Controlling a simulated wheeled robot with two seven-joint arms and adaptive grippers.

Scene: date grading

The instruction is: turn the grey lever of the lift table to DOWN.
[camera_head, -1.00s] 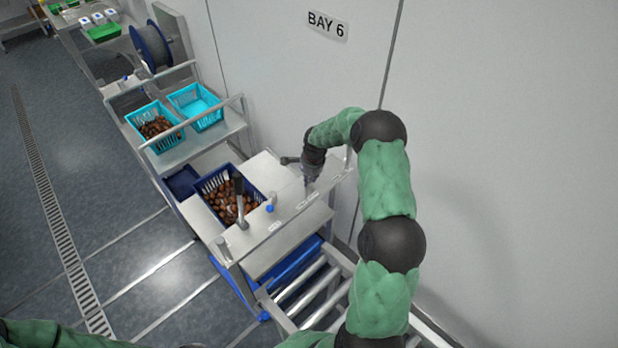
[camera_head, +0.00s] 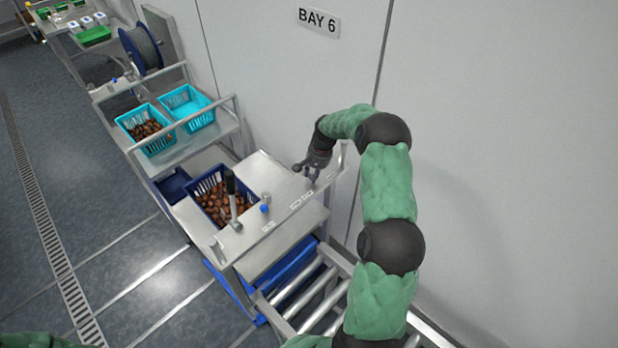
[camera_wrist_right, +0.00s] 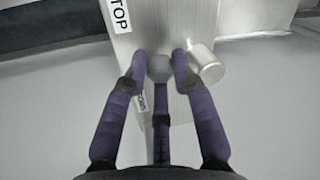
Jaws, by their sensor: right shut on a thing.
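The grey lever shows in the right wrist view as a round grey knob (camera_wrist_right: 159,68) between my fingers. My right gripper (camera_head: 311,178) is shut on it at the right end of the lift table's metal top (camera_head: 262,172). In the right wrist view its purple fingers surround the knob, hiding its stem. My left gripper is out of view.
A metal post (camera_wrist_right: 207,66) stands close beside my right fingers. A roller conveyor (camera_head: 305,290) lies in front and the wall (camera_head: 490,150) behind.

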